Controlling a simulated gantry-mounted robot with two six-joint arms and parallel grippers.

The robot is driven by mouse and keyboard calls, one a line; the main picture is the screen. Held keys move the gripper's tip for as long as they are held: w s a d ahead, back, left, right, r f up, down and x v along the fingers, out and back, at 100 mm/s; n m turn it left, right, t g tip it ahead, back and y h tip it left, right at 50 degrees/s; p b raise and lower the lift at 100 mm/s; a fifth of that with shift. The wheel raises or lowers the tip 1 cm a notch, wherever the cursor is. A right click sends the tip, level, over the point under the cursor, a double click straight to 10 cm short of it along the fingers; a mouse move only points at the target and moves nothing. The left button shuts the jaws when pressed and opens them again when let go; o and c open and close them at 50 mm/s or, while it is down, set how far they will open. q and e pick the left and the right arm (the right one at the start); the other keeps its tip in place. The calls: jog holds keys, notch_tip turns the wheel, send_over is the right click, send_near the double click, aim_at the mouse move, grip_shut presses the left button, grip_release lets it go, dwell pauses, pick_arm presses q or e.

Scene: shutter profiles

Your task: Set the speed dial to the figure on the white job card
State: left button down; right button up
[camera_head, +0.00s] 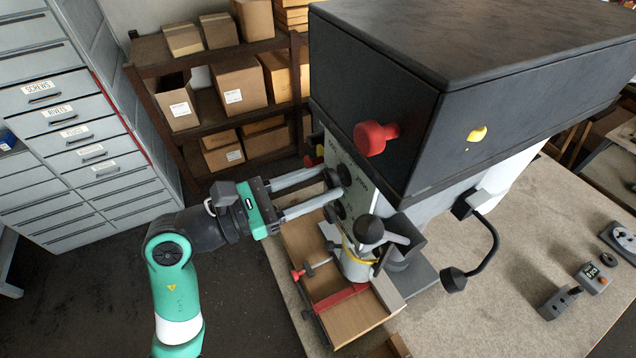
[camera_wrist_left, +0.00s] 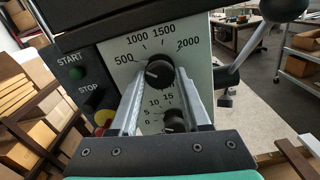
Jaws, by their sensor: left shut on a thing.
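The speed dial (camera_wrist_left: 160,73) is a black knob on the machine's pale front panel (camera_wrist_left: 200,75), ringed by the figures 500, 1000, 1500 and 2000. My left gripper (camera_wrist_left: 161,80) is shut on this dial, one finger on each side; in the head view, the left gripper (camera_head: 334,186) reaches the panel from the left. A light mark on the knob seems to point left, toward 500, but it is too small to read surely. I cannot make out the white job card in either view. My right gripper is not in view.
A second black knob (camera_wrist_left: 174,121) with a 0, 5, 10, 15 scale sits just below. A red mushroom knob (camera_head: 374,138) juts from the dark housing (camera_head: 400,100) above. A ball-ended lever (camera_wrist_left: 245,50) stands right.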

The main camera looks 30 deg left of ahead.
pick_arm(q)
jog(key=m+b, duration=0.1)
jog(key=m, duration=0.2)
jog(key=shift+f+m, duration=0.1)
jog(key=shift+m, duration=0.2)
jog(key=m+b, duration=0.2)
jog(key=m, duration=0.1)
jog(key=shift+m, duration=0.3)
jog(key=m+b, duration=0.2)
jog(key=m, duration=0.1)
jog(key=shift+f+m+b, duration=0.1)
jog(key=shift+m+b, duration=0.2)
jog(key=shift+b, duration=0.05)
jog(key=shift+m+b, duration=0.95)
jog(key=shift+m, duration=0.55)
jog(key=shift+r, duration=0.2)
jog(key=shift+c, duration=1.9)
grip_release()
